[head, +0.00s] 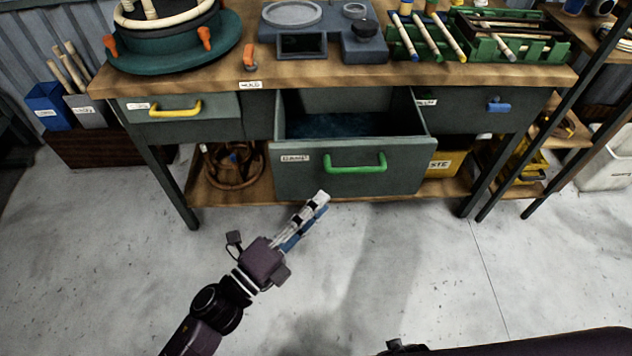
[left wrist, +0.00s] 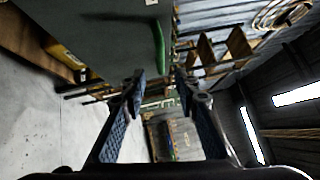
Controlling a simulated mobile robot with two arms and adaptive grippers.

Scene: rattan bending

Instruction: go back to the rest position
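My left gripper (head: 318,203) is in front of the workbench, low and near the open middle drawer (head: 300,178), and points up and to the right. In the left wrist view its two blue-padded fingers (left wrist: 158,80) stand apart with nothing between them. The drawer has a green handle (head: 355,163), which lies just beyond the fingertips in the head view and also shows in the left wrist view (left wrist: 159,46). The gripper appears apart from the handle. My right gripper is not in view.
The workbench (head: 330,74) carries a teal bending form (head: 160,52), a grey fixture and green racks. A yellow-handled drawer (head: 175,108) is shut at left. Bins with sticks (head: 85,110) stand at far left, shelving (head: 560,120) at right. The floor (head: 400,270) in front is clear.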

